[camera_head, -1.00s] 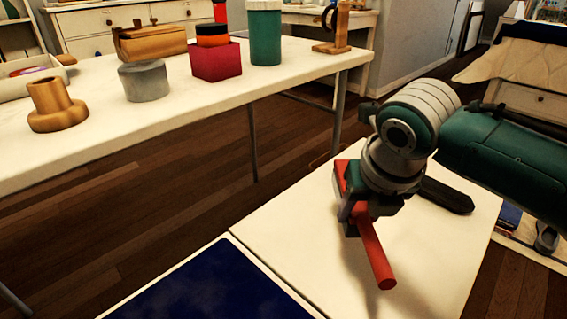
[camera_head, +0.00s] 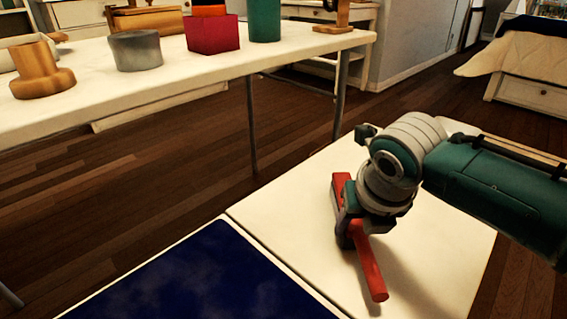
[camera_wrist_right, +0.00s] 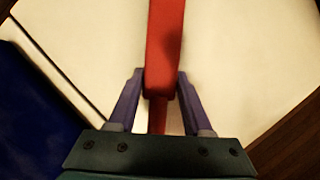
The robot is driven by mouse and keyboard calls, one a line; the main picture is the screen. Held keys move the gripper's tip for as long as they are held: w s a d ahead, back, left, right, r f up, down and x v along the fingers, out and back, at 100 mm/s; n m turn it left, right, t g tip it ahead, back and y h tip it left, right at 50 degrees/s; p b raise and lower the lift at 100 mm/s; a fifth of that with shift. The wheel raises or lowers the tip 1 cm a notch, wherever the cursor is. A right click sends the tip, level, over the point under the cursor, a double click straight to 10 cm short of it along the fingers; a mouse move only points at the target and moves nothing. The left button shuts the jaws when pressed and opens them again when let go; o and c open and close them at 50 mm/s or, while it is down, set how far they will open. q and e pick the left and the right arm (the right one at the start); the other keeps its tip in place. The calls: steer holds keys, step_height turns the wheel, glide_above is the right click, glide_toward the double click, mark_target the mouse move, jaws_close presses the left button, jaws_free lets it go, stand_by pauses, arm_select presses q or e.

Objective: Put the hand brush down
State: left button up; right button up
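The red hand brush (camera_head: 368,266) is in my right gripper (camera_head: 350,228), over the cream table top at the lower right of the head view. Its handle points toward the camera and its wider red part shows behind the gripper. In the right wrist view, the red brush (camera_wrist_right: 164,50) runs between the two fingers (camera_wrist_right: 160,85), which sit close against its sides. The brush is at or just above the table; I cannot tell if it touches. My left gripper is not in view.
The cream table top (camera_head: 290,190) is clear around the brush. A dark blue panel (camera_head: 205,280) lies to its left. Across a floor gap, a white table (camera_head: 90,110) holds a wooden piece (camera_head: 40,72), a grey cylinder (camera_head: 136,50), a red box (camera_head: 212,33) and a green canister (camera_head: 264,20).

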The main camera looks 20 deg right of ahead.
steer(key=o, duration=0.4)
steer(key=shift+r, duration=0.1)
steer(key=p+v, duration=0.7)
steer(key=v, duration=0.4)
steer(key=shift+w+d+p, duration=0.15)
steer(key=shift+p, duration=0.2)
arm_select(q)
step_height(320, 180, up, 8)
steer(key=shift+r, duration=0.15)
arm_select(e)
steer(key=s+a+r+m, duration=0.2)
steer(key=s+m, duration=0.4)
steer(key=m, duration=0.4)
steer(key=s+a+r+m+y, duration=0.1)
steer(key=s+a+m, duration=0.1)
steer(key=s+m, duration=0.3)
steer(key=s+a+r+m+y, duration=0.1)
steer(key=s+m, duration=0.5)
steer(key=m, duration=0.8)
steer(key=shift+s+a+r+m+g, duration=0.35)
steer(key=shift+a+r, duration=0.25)
steer(key=shift+r, duration=0.2)
